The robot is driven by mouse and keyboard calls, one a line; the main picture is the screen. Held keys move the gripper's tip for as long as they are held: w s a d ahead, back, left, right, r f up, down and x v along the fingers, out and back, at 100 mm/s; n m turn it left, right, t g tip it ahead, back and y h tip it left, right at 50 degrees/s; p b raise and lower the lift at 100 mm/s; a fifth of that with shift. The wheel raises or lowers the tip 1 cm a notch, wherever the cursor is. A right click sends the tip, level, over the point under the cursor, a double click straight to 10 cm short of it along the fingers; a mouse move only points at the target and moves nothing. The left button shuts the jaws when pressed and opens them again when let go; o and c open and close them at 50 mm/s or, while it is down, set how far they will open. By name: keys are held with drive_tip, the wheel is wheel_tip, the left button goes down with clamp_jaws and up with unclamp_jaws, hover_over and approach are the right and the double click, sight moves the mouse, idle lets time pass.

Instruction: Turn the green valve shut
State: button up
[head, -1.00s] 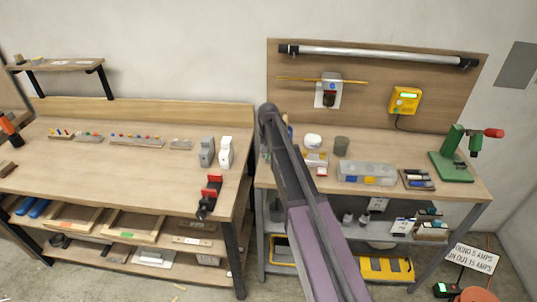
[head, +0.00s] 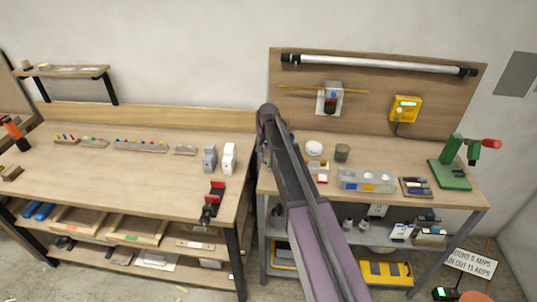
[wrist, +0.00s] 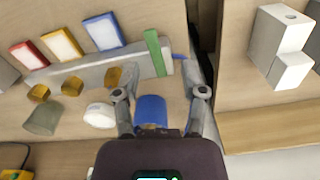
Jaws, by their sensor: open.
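A green bar (wrist: 157,52), which looks like the green valve's handle, lies across the right end of a grey rail (wrist: 100,68) in the wrist view. My gripper (wrist: 163,93) is open in the wrist view, its two fingers spread apart. The green bar is beyond the fingertips, roughly in line with the gap. A blue cylinder (wrist: 151,112) shows between the fingers; I cannot tell any contact. In the head view my arm covers this part of the bench, so the green bar and gripper are hidden there.
A white jar (wrist: 100,115) and a grey cup (wrist: 43,117) stand nearby. A white block (wrist: 279,45) is right, across a dark gap between benches.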

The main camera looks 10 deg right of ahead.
drive_tip(key=shift+r+p, duration=4.85)
drive_tip(key=shift+r, duration=0.35)
drive_tip(key=s+f+n+b, duration=0.2)
drive_tip(key=s+f+b, duration=0.8)
drive_tip(key=s, duration=0.5)
drive_tip(key=s+f+n+b, duration=0.3)
drive_tip(key=s+f+b, duration=0.6)
drive_tip(key=s, duration=0.6)
drive_tip(key=shift+f+n+b, duration=0.3)
drive_tip(key=shift+f+b, duration=0.05)
drive_tip(key=shift+f, duration=0.05)
